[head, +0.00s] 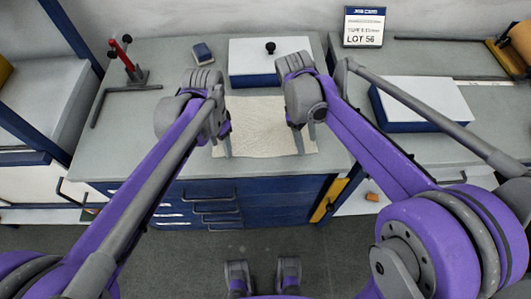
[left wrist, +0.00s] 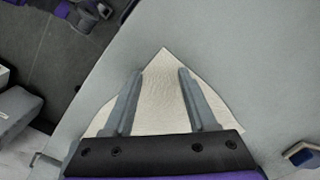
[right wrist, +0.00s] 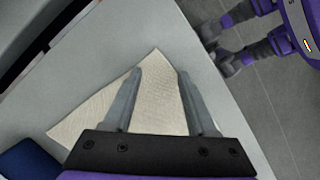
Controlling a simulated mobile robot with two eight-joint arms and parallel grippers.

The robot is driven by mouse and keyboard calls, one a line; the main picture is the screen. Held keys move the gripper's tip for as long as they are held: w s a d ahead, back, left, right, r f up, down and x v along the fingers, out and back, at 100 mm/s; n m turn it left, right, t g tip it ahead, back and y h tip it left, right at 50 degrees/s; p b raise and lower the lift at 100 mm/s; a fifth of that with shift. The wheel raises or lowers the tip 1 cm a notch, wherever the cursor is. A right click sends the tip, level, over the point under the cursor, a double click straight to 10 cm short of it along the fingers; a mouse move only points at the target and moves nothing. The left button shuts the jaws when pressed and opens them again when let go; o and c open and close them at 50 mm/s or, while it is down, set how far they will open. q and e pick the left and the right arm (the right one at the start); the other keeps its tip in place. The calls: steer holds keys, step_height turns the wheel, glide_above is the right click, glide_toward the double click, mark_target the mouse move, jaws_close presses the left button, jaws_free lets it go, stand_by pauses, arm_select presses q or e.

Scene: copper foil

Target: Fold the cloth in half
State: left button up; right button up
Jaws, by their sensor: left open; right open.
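The cream cloth (head: 255,125) lies flat on the grey worktop, near its front edge. It also shows in the left wrist view (left wrist: 162,85) and in the right wrist view (right wrist: 155,90), one corner pointing away between the fingers in each. My left gripper (head: 222,146) is open over the cloth's left front corner. My right gripper (head: 309,142) is open over its right front corner. Both grippers are empty. In both wrist views the fingers lie over the cloth; whether they touch it I cannot tell.
A white-topped blue box (head: 268,63) with a black knob stands behind the cloth. A small blue block (head: 203,53) and a red-handled tool (head: 128,60) are at the back left. Another white-topped blue box (head: 425,103) is on the right.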

arm_select(q)
steer(key=shift+f, duration=0.15)
arm_select(e)
steer(key=shift+f, duration=0.15)
arm_select(q)
jaws_close()
arm_select(e)
jaws_close()
stand_by(0.3)
